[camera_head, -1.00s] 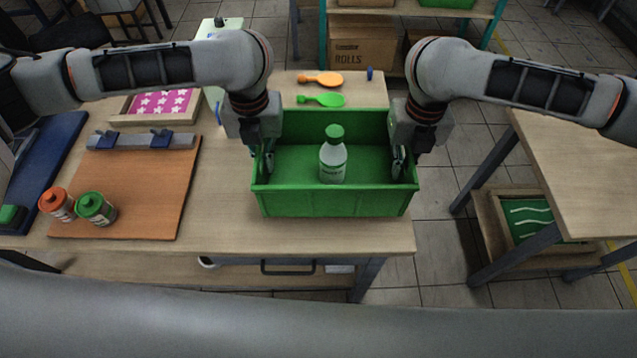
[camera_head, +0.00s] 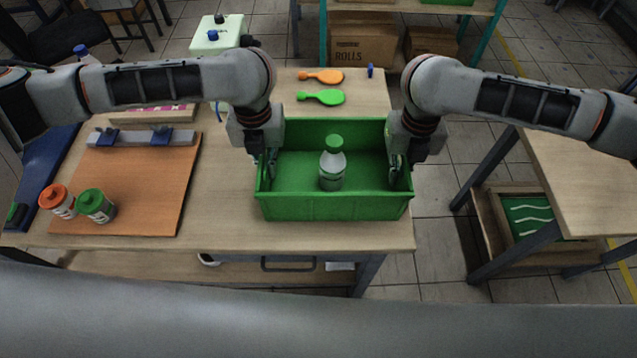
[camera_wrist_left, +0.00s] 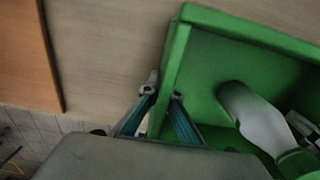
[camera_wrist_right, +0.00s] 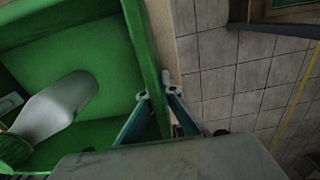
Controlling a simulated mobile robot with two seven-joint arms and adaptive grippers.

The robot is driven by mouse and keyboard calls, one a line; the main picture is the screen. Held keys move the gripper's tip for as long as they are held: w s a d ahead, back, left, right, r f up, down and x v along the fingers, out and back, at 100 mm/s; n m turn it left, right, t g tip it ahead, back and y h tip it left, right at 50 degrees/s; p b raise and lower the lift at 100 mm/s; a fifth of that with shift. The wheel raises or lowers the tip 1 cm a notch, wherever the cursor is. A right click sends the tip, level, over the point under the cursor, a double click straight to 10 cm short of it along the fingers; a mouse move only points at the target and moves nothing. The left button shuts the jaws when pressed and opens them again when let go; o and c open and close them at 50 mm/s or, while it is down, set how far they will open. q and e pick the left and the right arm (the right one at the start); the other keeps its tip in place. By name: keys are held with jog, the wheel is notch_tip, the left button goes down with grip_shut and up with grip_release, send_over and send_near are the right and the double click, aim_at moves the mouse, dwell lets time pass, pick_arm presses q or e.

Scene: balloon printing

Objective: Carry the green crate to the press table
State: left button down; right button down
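The green crate (camera_head: 335,207) is upright at the right end of the wooden table (camera_head: 225,215). A white bottle with a green cap (camera_head: 332,170) stands inside it. Whether the crate's bottom touches the table is hard to tell. My left gripper (camera_head: 270,165) is at the crate's left wall. In the left wrist view, its fingers (camera_wrist_left: 164,92) close on both sides of that wall. My right gripper (camera_head: 398,165) is at the right wall. In the right wrist view, its fingers (camera_wrist_right: 155,95) pinch that wall.
An orange board (camera_head: 130,185) with two capped jars (camera_head: 75,203) lies left of the crate. Orange (camera_head: 320,76) and green (camera_head: 321,97) paddle shapes lie behind it. Another table (camera_head: 590,180) stands at the right, across a floor gap. The tabletop between board and crate is clear.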

pick_arm(q)
jog(key=shift+a+f, duration=0.15)
jog(key=shift+f, duration=0.15)
pick_arm(e)
jog(key=shift+d+f, duration=0.15)
jog(key=shift+f, duration=0.1)
pick_arm(q)
jog(key=c, duration=2.6)
grip_release()
jog(key=shift+f, duration=0.15)
jog(key=shift+c, duration=0.2)
pick_arm(e)
jog(key=c, duration=2.6)
grip_release()
jog(key=shift+f, duration=0.15)
jog(key=shift+c, duration=0.2)
pick_arm(q)
jog(key=o, duration=0.4)
jog(key=shift+c, duration=0.2)
pick_arm(e)
jog(key=o, duration=0.4)
jog(key=shift+c, duration=0.2)
pick_arm(q)
notch_tip(320, 180, up, 12)
pick_arm(e)
jog(key=shift+r, duration=0.25)
notch_tip(320, 180, up, 11)
jog(key=shift+f, duration=0.1)
jog(key=shift+r, duration=0.45)
